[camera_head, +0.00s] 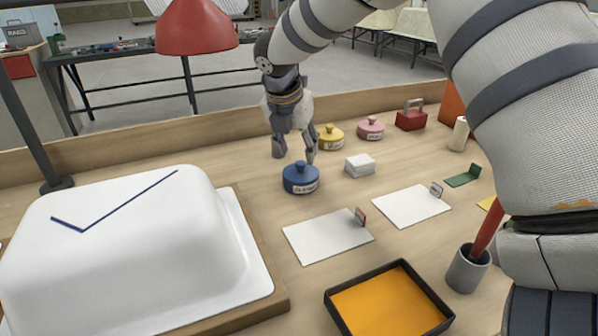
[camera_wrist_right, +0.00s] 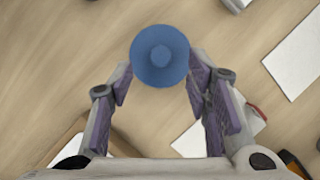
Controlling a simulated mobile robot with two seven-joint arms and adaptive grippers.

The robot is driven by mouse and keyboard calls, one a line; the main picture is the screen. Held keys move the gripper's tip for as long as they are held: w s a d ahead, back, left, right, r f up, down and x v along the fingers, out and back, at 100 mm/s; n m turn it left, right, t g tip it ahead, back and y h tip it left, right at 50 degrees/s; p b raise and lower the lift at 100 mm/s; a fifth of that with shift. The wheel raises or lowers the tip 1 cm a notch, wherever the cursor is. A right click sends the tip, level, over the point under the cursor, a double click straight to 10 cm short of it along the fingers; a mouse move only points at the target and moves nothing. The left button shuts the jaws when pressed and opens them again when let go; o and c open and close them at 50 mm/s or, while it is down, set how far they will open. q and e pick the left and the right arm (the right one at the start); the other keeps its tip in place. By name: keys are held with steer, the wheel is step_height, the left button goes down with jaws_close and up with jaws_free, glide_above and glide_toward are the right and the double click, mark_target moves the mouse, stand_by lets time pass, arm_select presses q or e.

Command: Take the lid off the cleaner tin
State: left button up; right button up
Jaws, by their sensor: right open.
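The blue tin (camera_head: 301,180) stands upright on the wooden bench, with a blue knobbed lid on it. Its pale label is too small to read surely. My right gripper (camera_head: 295,152) points down over the tin, fingers spread and empty. In the right wrist view, the round blue lid (camera_wrist_right: 160,56) with its central knob lies between and just beyond the fingertips of the open gripper (camera_wrist_right: 160,78). I see no contact with the lid. My left gripper is not in view.
A yellow tin (camera_head: 330,140) and a pink tin (camera_head: 370,129) stand behind, right of the blue one. A white tub shell (camera_head: 110,240) fills the left. White cards and a black-rimmed orange tray (camera_head: 345,322) lie in front.

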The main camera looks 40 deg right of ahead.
mark_target(300, 163)
steer(key=x, duration=0.4)
steer(key=shift+d+f, duration=0.15)
steer(key=shift+f, duration=0.2)
steer(key=shift+r, duration=0.1)
jaws_close()
